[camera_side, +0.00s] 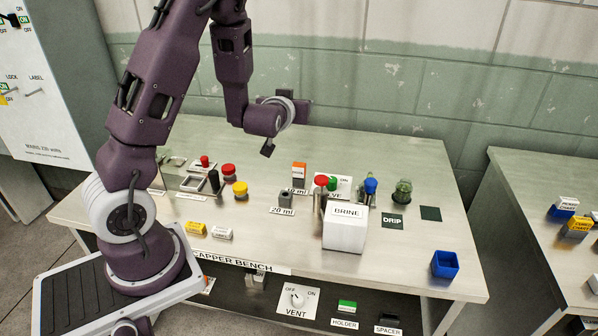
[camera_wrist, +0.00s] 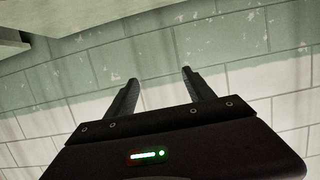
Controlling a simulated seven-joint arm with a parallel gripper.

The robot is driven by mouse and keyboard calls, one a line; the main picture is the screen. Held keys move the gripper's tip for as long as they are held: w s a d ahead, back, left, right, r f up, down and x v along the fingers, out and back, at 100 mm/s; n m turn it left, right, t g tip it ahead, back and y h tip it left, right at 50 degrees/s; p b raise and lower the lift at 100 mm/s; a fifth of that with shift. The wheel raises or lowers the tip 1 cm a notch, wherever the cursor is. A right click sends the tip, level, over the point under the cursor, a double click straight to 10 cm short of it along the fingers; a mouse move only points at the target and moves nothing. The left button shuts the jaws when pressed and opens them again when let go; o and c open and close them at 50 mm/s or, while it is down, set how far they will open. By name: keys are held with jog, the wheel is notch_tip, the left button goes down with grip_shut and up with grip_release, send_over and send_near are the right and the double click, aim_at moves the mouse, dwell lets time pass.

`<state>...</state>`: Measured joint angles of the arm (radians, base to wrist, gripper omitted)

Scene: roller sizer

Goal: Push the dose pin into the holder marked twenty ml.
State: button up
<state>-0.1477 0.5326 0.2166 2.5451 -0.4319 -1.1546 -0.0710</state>
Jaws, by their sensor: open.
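A white block with an orange top (camera_side: 298,172), likely the dose pin, stands upright at the 10 ml label on the bench; its small lettering is not legible. The holder marked 20 ml (camera_side: 286,199) is a small grey block nearer the front, with its label at its foot. I see nothing standing in it. My gripper (camera_side: 303,110) is above the back of the bench, well clear of both. In the wrist view my gripper (camera_wrist: 157,76) has its two fingers apart with nothing between them, facing the tiled wall.
A white BRINE box (camera_side: 345,232) and red- and blue-topped posts stand right of the holder. Red, yellow and black knobs (camera_side: 240,189) stand to the left. A blue open bin (camera_side: 445,264) is at the front right. The front middle has free room.

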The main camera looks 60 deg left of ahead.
aim_at(297, 170)
notch_tip(297, 170, down, 21)
jog(key=shift+f, duration=0.15)
jog(key=x, duration=0.7)
jog(key=shift+w+f, duration=0.15)
jog(key=shift+w, duration=0.15)
jog(key=shift+d, duration=0.1)
jog(key=shift+c, duration=0.4)
grip_shut()
notch_tip(297, 170, up, 10)
jog(key=s+d+n+g+y, duration=0.3)
jog(key=s+n+g, duration=0.3)
jog(key=s, duration=0.3)
jog(key=shift+d+g+y, duration=0.3)
jog(key=shift+d+y, duration=0.1)
jog(key=shift+d, duration=0.2)
